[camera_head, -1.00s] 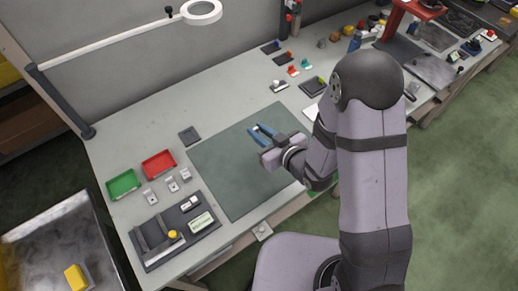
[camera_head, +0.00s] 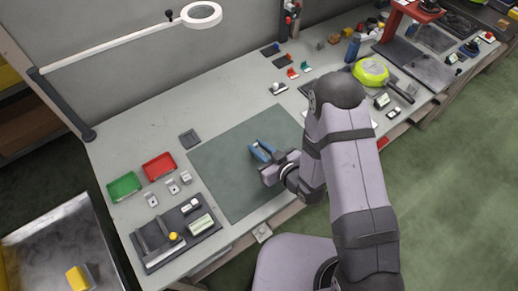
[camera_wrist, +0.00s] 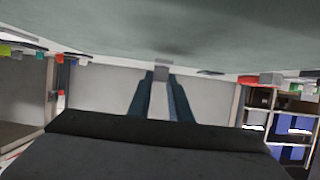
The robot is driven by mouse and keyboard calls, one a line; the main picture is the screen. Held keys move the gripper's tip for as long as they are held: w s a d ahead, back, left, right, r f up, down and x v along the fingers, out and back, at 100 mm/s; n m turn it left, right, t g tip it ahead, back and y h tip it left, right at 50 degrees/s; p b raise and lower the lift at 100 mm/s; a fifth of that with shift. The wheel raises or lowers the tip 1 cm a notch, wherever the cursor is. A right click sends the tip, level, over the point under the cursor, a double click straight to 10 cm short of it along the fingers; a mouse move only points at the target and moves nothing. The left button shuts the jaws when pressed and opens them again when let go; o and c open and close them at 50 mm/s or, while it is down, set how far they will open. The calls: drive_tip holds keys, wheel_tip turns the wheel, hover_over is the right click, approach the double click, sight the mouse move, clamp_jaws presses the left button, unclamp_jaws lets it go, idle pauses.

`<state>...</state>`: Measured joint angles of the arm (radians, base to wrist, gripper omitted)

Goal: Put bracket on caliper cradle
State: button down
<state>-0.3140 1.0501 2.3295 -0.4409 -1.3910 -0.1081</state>
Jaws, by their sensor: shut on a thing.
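My gripper (camera_head: 260,151) is over the green mat (camera_head: 225,180), with its blue fingers pointing up and left in the head view. In the wrist view the two blue fingers (camera_wrist: 160,97) converge on a small light grey piece (camera_wrist: 161,73) at their tips. It looks like the bracket, but little of its shape shows. A dark fixture tray (camera_head: 152,263) lies at the front left, with a yellow knob and pale green blocks. I cannot tell which thing is the caliper cradle.
A red bin (camera_head: 159,167) and a green bin (camera_head: 124,186) stand at the left. The mat around my gripper is clear.

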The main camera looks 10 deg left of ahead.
drive_tip(key=shift+f, duration=0.65)
drive_tip(key=shift+f, duration=0.15)
drive_tip(key=c, duration=1.6)
unclamp_jaws()
drive_tip(key=shift+s+d+r, duration=0.25)
drive_tip(key=shift+s+d, duration=0.15)
drive_tip(key=v, duration=0.7)
drive_tip(key=shift+s+d+r, duration=0.2)
drive_tip(key=shift+r, duration=0.15)
drive_tip(key=shift+p+v, duration=1.55)
drive_tip(key=shift+p, duration=0.2)
